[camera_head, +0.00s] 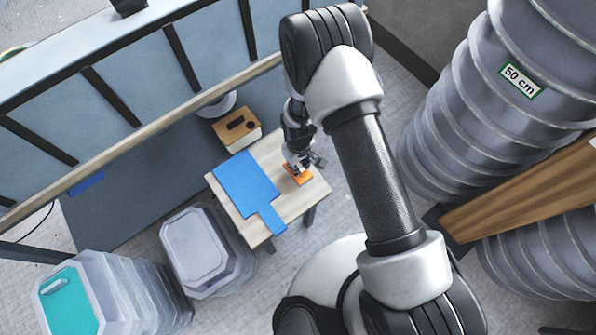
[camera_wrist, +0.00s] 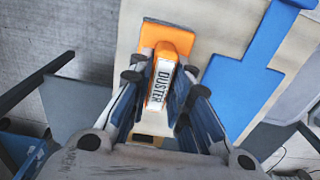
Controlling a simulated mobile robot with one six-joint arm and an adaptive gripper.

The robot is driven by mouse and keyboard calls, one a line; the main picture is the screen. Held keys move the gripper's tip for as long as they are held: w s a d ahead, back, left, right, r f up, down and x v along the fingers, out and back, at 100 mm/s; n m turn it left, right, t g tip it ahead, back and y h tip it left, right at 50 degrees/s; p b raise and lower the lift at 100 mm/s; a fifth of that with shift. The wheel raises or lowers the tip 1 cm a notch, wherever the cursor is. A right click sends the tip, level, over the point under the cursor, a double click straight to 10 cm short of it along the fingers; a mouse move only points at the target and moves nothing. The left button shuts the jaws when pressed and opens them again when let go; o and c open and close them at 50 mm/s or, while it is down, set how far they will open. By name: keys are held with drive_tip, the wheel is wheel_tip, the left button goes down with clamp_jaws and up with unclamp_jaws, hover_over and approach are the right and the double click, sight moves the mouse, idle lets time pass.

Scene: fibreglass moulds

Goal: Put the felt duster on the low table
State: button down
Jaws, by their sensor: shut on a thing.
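The felt duster is an orange block with a white label reading "DUSTER" (camera_wrist: 163,76). My gripper (camera_wrist: 160,105) is shut on it, with one finger on each side of the labelled part. In the head view the duster (camera_head: 299,178) shows as an orange patch below my gripper (camera_head: 298,166), at the right end of the low table (camera_head: 285,207). The low table has a pale wooden top and dark legs. The duster is over or on the tabletop; I cannot tell whether it touches.
A blue paddle-shaped sheet (camera_head: 245,183) covers much of the tabletop's left side. A wooden box (camera_head: 228,134) with a dark item on top stands behind the table. Stacked grey tubs (camera_head: 196,246) stand at left front, and large ribbed grey moulds (camera_head: 455,135) at right.

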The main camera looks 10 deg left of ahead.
drive_tip(key=shift+f+b, duration=0.65)
drive_tip(key=shift+f, duration=1.55)
drive_tip(key=shift+f, duration=0.2)
drive_tip(key=c, duration=1.5)
unclamp_jaws()
drive_tip(key=shift+r, duration=0.1)
